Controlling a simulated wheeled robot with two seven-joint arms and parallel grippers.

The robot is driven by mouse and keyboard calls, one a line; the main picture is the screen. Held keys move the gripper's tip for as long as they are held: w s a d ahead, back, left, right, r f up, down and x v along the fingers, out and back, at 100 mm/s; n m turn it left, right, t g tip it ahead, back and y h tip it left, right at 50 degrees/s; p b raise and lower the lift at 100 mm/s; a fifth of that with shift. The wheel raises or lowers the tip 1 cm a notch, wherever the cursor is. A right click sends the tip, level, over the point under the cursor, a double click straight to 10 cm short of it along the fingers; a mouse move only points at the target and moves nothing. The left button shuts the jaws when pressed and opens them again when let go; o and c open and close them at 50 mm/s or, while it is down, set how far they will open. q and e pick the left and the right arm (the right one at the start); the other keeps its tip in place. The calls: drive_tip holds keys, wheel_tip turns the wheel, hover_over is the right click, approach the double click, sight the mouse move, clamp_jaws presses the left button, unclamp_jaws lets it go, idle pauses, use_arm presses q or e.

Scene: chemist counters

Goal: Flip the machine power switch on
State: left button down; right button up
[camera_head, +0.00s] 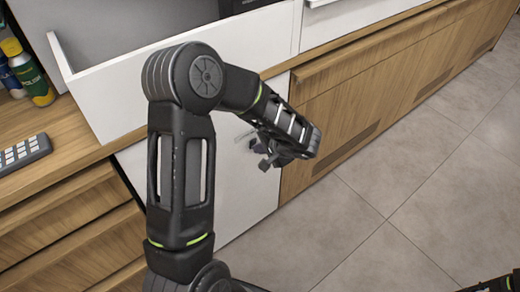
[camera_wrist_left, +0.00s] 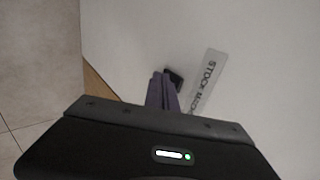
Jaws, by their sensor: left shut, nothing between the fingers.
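The machine's white front panel (camera_head: 225,190) shows behind my left arm in the head view, and fills most of the left wrist view (camera_wrist_left: 265,50). A small dark block, which looks like the power switch (camera_wrist_left: 176,77), sits on the panel beside a grey label (camera_wrist_left: 207,80) reading "STOCK MAC…". My left gripper (camera_head: 270,160) is shut and empty, close in front of the panel. In the left wrist view its fingers (camera_wrist_left: 161,88) are right beside the dark block and partly cover it. I cannot tell whether they touch, or the switch's position.
A wooden counter (camera_head: 75,130) with drawers stands at the left, bearing a keypad (camera_head: 22,153) and several bottles (camera_head: 28,75). A low white wall (camera_head: 115,95) rises beside it. Wooden cabinets (camera_head: 370,85) run to the right.

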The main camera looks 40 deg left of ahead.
use_arm(q)
drive_tip(key=shift+r, duration=0.2)
use_arm(e)
drive_tip(key=shift+r, duration=0.1)
use_arm(q)
drive_tip(key=shift+a+r, duration=0.1)
drive_tip(key=shift+r, duration=0.6)
use_arm(e)
drive_tip(key=shift+r, duration=0.2)
